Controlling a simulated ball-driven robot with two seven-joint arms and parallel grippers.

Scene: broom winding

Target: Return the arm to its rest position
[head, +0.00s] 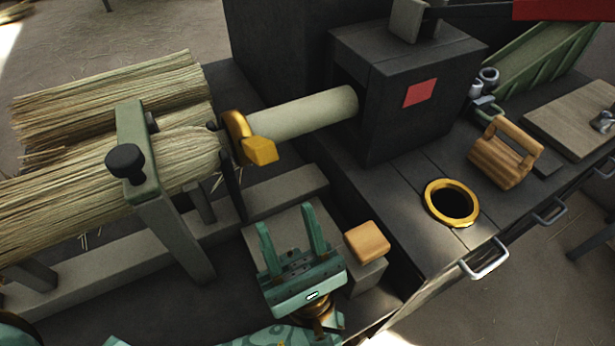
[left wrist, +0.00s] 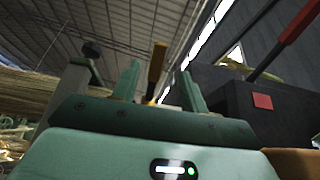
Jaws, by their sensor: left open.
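My left gripper (head: 287,232) is green, open and empty, in the lower middle of the head view. Its two fingers stand apart and point up toward the machine. It is over a grey block in front of the winding machine, just left of a small wooden block (head: 367,241). In the left wrist view its two fingers (left wrist: 158,82) are also apart, with nothing held between them. My right gripper is not in view.
A straw bundle (head: 180,150) with a pale handle (head: 306,112) lies in the clamp (head: 137,150) at left, by a yellow lever (head: 261,150). A dark machine box (head: 385,110), a gold ring (head: 452,203) and a wooden-handled tool (head: 504,155) are at right.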

